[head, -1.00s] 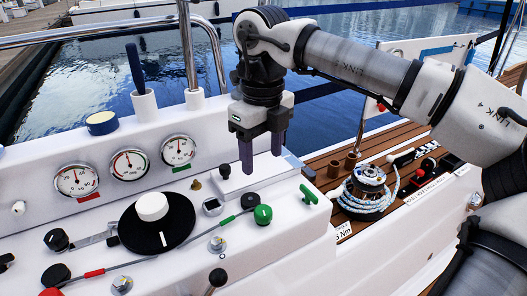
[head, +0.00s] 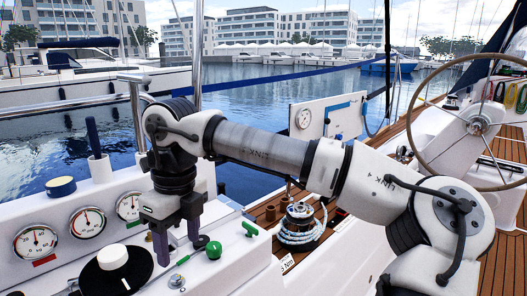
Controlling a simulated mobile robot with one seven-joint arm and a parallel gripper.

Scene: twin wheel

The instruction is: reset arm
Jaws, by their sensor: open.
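My gripper (head: 177,248) hangs from my arm at the left, fingers pointing down over the white console (head: 245,262). Its two purple-grey fingers stand apart, with nothing seen between them. The left fingertip overlaps the view near the right edge of a black round dial with a white knob (head: 112,256). A green ball knob (head: 213,250) is just right of the fingers. Whether the fingertips touch the console cannot be told. My arm stretches from the lower right, across the middle, to the gripper.
Several round gauges (head: 87,222) line the console behind the dial. A green T-handle (head: 250,229) is right of the gripper. A winch with rope (head: 300,222) stands under my arm. A steering wheel (head: 478,122) is at the right. Water and moored boats lie beyond.

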